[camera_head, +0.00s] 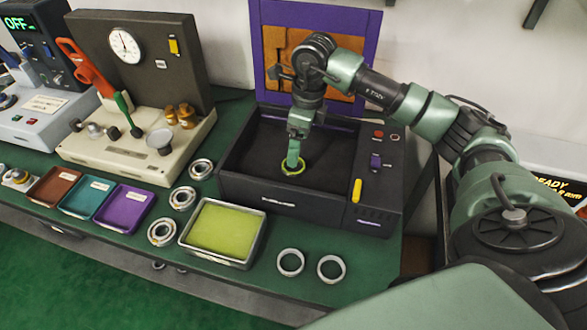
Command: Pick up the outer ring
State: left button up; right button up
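My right arm comes in from the right and its gripper (294,158) points down into the open black box-shaped machine (240,190). The fingertips are at a yellow-green ring (292,173) on the machine's dark floor. The fingers look close together, but I cannot tell whether they grip the ring or only stand in or over it. Two thin plain metal rings, one on the left (290,275) and one on the right (331,281), lie flat on the green table in front of the machine. My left gripper is not in view.
Several thicker bearing rings (174,198) lie left of the machine. A tray with a yellow-green pad (187,243) stands in front. Brown, teal and purple trays (118,224) and a gauge machine (100,155) are further left. The machine's raised purple-framed lid (375,35) stands behind my gripper.

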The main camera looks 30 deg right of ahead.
jog(key=f, duration=0.1)
jog(key=f+p, duration=0.1)
jog(key=f, duration=0.3)
jog(key=shift+w+a+f+p, duration=0.25)
jog(key=shift+a+p, duration=0.05)
jog(key=shift+p, duration=0.1)
jog(key=shift+f, duration=0.4)
jog(key=c, duration=1.7)
jog(key=shift+r, duration=0.1)
